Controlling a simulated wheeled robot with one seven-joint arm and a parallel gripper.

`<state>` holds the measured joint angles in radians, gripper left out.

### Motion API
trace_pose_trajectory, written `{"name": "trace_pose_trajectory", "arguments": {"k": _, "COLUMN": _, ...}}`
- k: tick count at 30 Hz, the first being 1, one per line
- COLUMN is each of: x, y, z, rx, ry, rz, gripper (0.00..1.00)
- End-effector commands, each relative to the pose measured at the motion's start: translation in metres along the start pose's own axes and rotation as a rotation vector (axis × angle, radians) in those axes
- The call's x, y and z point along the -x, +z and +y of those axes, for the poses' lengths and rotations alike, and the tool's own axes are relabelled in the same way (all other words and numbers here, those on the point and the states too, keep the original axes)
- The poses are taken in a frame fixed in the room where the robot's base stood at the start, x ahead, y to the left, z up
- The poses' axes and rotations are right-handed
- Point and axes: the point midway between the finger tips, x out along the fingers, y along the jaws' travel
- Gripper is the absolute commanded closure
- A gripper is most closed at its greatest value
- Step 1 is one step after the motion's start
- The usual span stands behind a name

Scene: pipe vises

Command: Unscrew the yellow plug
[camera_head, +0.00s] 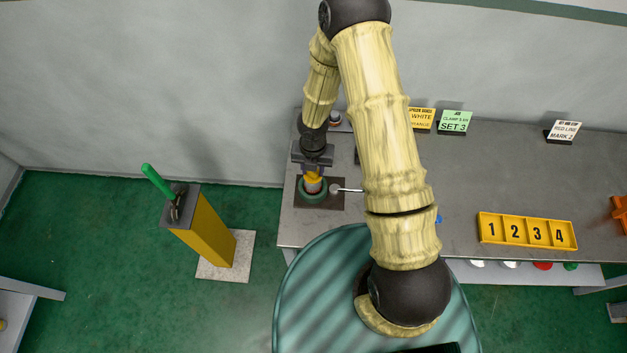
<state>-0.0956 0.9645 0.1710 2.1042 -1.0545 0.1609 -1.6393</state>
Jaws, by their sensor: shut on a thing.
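The yellow plug (313,183) stands upright in a pipe vise (314,196) with a green ring on a dark base plate, at the left end of the grey bench. My gripper (313,169) points down over the plug and is shut on its upper part. The gripper and wrist hide the top of the plug. A vise handle with a round grey knob (336,190) sticks out to the right of the vise. The plug's thread cannot be seen.
A yellow tray (527,231) numbered 1 to 4 sits on the right of the bench (470,185). Sign cards (454,122) stand at the back. My arm hides the bench middle.

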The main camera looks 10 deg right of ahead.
Motion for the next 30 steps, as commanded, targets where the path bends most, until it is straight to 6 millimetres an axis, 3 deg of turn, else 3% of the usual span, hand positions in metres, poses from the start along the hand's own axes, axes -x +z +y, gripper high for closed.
{"name": "trace_pose_trajectory", "arguments": {"k": 4, "x": -0.001, "y": 0.000, "z": 0.000, "rx": -0.004, "ry": 0.000, "rz": -0.001, "gripper": 0.89}}
{"name": "trace_pose_trajectory", "arguments": {"k": 5, "x": -0.001, "y": 0.000, "z": 0.000, "rx": -0.004, "ry": 0.000, "rz": -0.001, "gripper": 0.59}}
{"name": "trace_pose_trajectory", "arguments": {"k": 7, "x": -0.001, "y": 0.000, "z": 0.000, "rx": -0.005, "ry": 0.000, "rz": -0.001, "gripper": 0.47}}
{"name": "trace_pose_trajectory", "arguments": {"k": 15, "x": 0.001, "y": 0.000, "z": 0.000, "rx": -0.007, "ry": 0.000, "rz": -0.001, "gripper": 0.47}}
{"name": "trace_pose_trajectory", "arguments": {"k": 24, "x": 0.024, "y": 0.000, "z": 0.000, "rx": -0.008, "ry": 0.000, "rz": 0.000, "gripper": 0.47}}
{"name": "trace_pose_trajectory", "arguments": {"k": 30, "x": 0.022, "y": 0.000, "z": 0.000, "rx": -0.008, "ry": 0.000, "rz": 0.000, "gripper": 0.47}}
